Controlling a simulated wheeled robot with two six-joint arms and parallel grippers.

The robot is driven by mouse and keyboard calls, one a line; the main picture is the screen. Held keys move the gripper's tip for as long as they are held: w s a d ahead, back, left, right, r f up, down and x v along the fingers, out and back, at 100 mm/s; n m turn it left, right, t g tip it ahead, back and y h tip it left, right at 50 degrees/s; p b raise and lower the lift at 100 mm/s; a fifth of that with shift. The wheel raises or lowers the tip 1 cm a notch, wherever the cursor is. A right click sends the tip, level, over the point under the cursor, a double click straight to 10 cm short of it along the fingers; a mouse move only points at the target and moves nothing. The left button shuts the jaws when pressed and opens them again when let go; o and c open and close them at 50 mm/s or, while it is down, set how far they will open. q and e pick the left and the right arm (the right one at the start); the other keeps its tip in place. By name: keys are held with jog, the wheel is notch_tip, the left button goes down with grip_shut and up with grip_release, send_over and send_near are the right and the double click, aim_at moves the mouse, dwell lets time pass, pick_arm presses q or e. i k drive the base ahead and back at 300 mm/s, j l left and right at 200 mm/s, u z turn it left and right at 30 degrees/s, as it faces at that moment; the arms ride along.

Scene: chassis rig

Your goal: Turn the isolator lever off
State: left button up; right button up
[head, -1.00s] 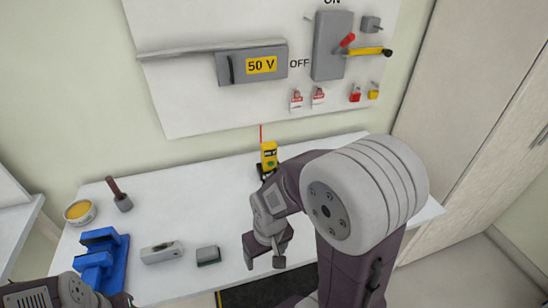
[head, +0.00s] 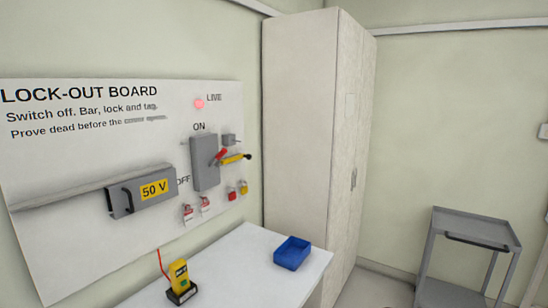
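The isolator is a grey box (head: 205,163) on the lock-out board (head: 70,165), with ON printed above it and OFF at its left. Its red lever (head: 221,155) sticks out at the box's right side, angled up and to the right. A yellow bar with a black end (head: 236,158) sits just right of the lever. A red lamp (head: 199,104) marked LIVE shows pinkish red above the box. Neither of my grippers shows in the head view.
A grey 50 V box (head: 125,203) with a handle is left of the isolator. Tags (head: 188,213) and padlocks (head: 232,194) hang below. The white bench (head: 235,267) holds a yellow tester (head: 179,275) and a blue tray (head: 292,254). A tall cabinet (head: 300,120) and grey trolley (head: 475,226) stand right.

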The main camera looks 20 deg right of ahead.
aim_at(221, 153)
jog(key=z, duration=0.15)
jog(key=i+l+u, duration=0.1)
jog(key=l+u, duration=0.35)
jog(key=l, duration=0.15)
jog(key=l+u, duration=0.4)
jog(key=l, duration=0.25)
jog(key=k+l+u, duration=0.15)
jog(key=l+u, duration=0.3)
jog(key=l, duration=0.15)
jog(key=i+l+u, duration=0.1)
jog(key=l+u, duration=0.3)
jog(key=l, duration=0.2)
jog(key=l+u, duration=0.4)
jog(key=l, duration=0.2)
jog(key=l+u, duration=0.45)
jog(key=l, duration=0.15)
